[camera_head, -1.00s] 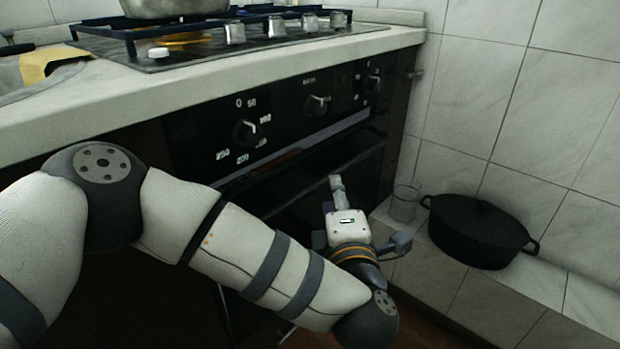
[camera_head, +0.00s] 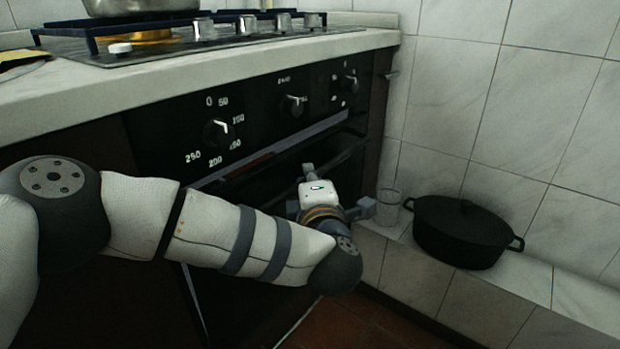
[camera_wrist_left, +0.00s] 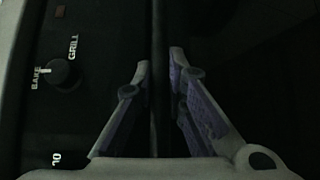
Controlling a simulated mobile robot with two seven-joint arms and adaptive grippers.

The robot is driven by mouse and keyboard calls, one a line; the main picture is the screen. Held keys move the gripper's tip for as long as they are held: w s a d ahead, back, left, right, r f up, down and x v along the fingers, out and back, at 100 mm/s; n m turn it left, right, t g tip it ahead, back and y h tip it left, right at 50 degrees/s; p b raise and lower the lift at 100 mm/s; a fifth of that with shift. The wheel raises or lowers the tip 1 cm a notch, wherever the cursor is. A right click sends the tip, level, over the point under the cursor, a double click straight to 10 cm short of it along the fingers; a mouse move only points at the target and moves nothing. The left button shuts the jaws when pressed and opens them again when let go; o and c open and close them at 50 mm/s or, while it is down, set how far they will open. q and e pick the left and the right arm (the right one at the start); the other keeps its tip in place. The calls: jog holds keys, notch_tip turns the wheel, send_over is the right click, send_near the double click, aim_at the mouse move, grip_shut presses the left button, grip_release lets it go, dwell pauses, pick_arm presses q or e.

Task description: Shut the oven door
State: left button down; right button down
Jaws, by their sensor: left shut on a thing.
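The black oven (camera_head: 285,125) stands under the countertop, with its knobs and dial on the front panel. Its dark door (camera_head: 240,310) is below the panel, largely hidden by my left arm and in shadow. My left gripper (camera_head: 310,172) is close to the front, just below the panel at the right end of the door. In the left wrist view, the gripper's two fingers (camera_wrist_left: 160,65) sit on either side of a dark straight bar (camera_wrist_left: 159,110), part of the oven door. How wide the door's gap is cannot be told. My right gripper is not in view.
A black lidded pot (camera_head: 465,232) and a clear glass (camera_head: 389,207) stand on a low tiled ledge to the right, close to my gripper. A hob (camera_head: 160,58) with a pot (camera_head: 140,6) is above. A tiled wall closes off the right side.

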aim_at(290, 171)
pick_arm(q)
jog(key=shift+w+a+r+p, duration=0.25)
jog(key=shift+w+a, duration=0.4)
jog(key=shift+a, duration=0.25)
jog(key=shift+w+a+r+p, duration=0.2)
jog(key=shift+w+a, duration=0.45)
jog(key=shift+a, duration=0.25)
jog(key=c, duration=1.6)
grip_release()
jog(key=shift+a, duration=0.1)
jog(key=shift+f, duration=0.1)
jog(key=s+d+r, duration=0.1)
jog(key=s+d, duration=0.1)
jog(key=s, duration=1)
jog(key=shift+d, duration=0.1)
